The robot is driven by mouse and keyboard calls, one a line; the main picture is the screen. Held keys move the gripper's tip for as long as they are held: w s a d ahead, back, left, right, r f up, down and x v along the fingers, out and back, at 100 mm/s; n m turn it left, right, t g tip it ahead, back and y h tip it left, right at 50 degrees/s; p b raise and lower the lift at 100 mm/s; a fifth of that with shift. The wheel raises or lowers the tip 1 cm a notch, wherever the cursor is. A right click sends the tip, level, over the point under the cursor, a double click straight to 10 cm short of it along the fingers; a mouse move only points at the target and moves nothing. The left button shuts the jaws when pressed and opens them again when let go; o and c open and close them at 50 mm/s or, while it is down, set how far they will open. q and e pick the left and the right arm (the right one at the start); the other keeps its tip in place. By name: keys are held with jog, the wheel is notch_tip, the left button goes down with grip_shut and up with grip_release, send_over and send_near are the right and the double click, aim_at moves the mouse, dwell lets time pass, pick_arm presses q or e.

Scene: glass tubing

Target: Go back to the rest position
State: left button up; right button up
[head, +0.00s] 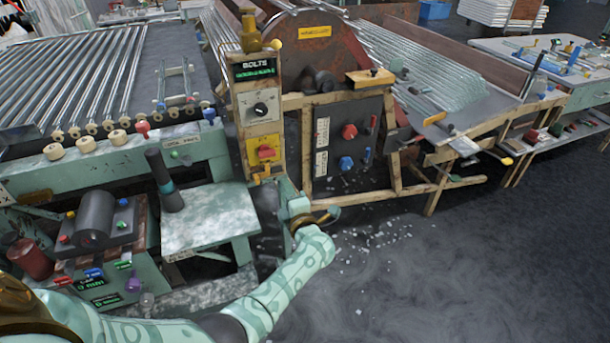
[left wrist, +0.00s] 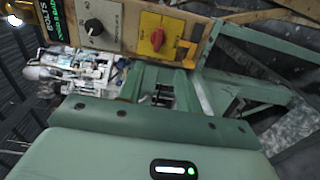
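My left arm reaches in from the bottom left of the head view, mint green with pale patterns. My left gripper (head: 296,206) is at its end, low in front of the bolts control box (head: 256,110). The box has a lit green display, a black knob (head: 260,109) and a red switch on a yellow plate (head: 266,152). In the left wrist view the gripper's green housing fills the bottom, and the red switch (left wrist: 157,38) is beyond it. My right gripper is not in view.
A pale green bench (head: 210,218) with a dark upright handle (head: 163,180) stands left of the gripper. A wooden-framed machine with a dark switch panel (head: 348,130) stands behind it, to the right. The grey floor (head: 480,270) at lower right is open, with scattered glass bits.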

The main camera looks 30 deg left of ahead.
pick_arm(q)
jog(key=w+d+f+m+t+h, duration=0.1)
jog(key=w+d+m+t+h, duration=0.4)
jog(key=m, duration=0.4)
jog(key=s+d+f+m+h, duration=0.3)
jog(key=d+f+m+h, duration=0.2)
jog(key=f+m, duration=0.2)
jog(key=s+d+f+m+g+h, duration=0.2)
jog(key=s+f+m+g, duration=0.15)
jog(key=s+f, duration=0.5)
jog(key=s+d+f+m+g+h, duration=0.25)
jog(key=s+f+m, duration=0.25)
jog(key=s+f, duration=0.3)
jog(key=s+a+f+m+g+p, duration=0.1)
jog(key=s+f+m+g, duration=0.15)
jog(key=s+f, duration=0.5)
jog(key=s+a+f+m+g, duration=0.1)
jog(key=s+f+m+g, duration=0.2)
jog(key=s, duration=0.8)
jog(key=s+a+f+g, duration=0.1)
jog(key=s+a+g, duration=0.1)
jog(key=s, duration=1.2)
jog(key=s+a+f+m+g, duration=0.1)
jog(key=s+f+g, duration=0.1)
jog(key=s, duration=1.2)
jog(key=shift+s+a+f+m+g+y, duration=0.2)
jog(key=shift+a+m+g+y, duration=0.15)
jog(key=shift+g, duration=0.2)
jog(key=shift+s, duration=0.1)
